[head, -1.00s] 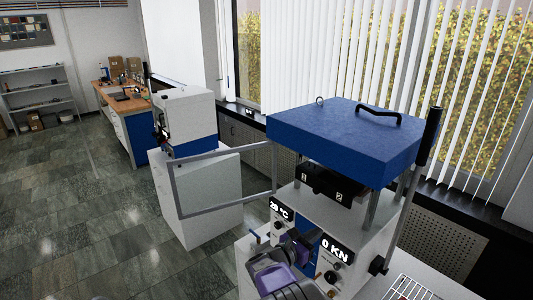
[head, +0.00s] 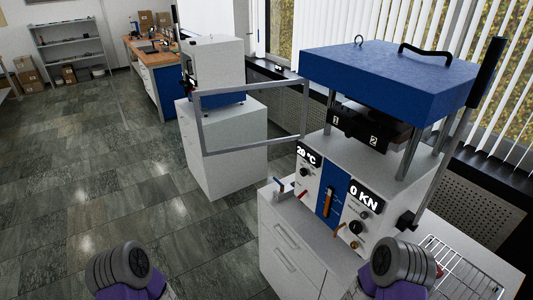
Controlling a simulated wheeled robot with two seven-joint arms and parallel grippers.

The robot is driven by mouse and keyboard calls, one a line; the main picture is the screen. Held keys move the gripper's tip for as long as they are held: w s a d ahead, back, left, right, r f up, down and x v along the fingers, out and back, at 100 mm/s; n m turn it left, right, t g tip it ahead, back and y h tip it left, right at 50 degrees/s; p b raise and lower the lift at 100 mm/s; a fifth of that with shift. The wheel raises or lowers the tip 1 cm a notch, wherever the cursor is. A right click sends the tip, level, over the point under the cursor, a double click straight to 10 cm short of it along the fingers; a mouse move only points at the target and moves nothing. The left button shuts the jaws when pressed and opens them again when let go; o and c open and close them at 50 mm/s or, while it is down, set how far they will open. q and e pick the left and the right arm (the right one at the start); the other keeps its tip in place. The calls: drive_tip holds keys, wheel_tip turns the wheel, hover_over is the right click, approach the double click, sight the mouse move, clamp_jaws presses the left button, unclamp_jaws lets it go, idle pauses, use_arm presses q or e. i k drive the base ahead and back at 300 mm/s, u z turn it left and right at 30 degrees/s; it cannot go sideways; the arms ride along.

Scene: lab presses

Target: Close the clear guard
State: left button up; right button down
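The clear guard (head: 198,122) is a see-through panel in a grey metal frame. It stands swung open to the left of the press (head: 385,80), with its right edge at the press's left side and its free edge out over the white cabinet behind. The press has a thick blue top plate, and its front opening between the posts is uncovered. Two of my arm parts, grey and purple, show at the bottom edge, one at left and one at right in front of the press. No gripper fingers show in view.
The control panel (head: 335,195) with displays and small levers faces me below the opening. A wire rack (head: 465,270) lies at the right. A second white machine (head: 215,68) stands on a cabinet (head: 225,150) behind the guard. The floor at left is clear.

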sight(195, 94)
drive_tip(key=u, duration=1.6)
drive_tip(key=i, duration=4.1)
drive_tip(key=z, duration=4.45)
drive_tip(key=i, duration=1.65)
drive_tip(key=z, duration=0.05)
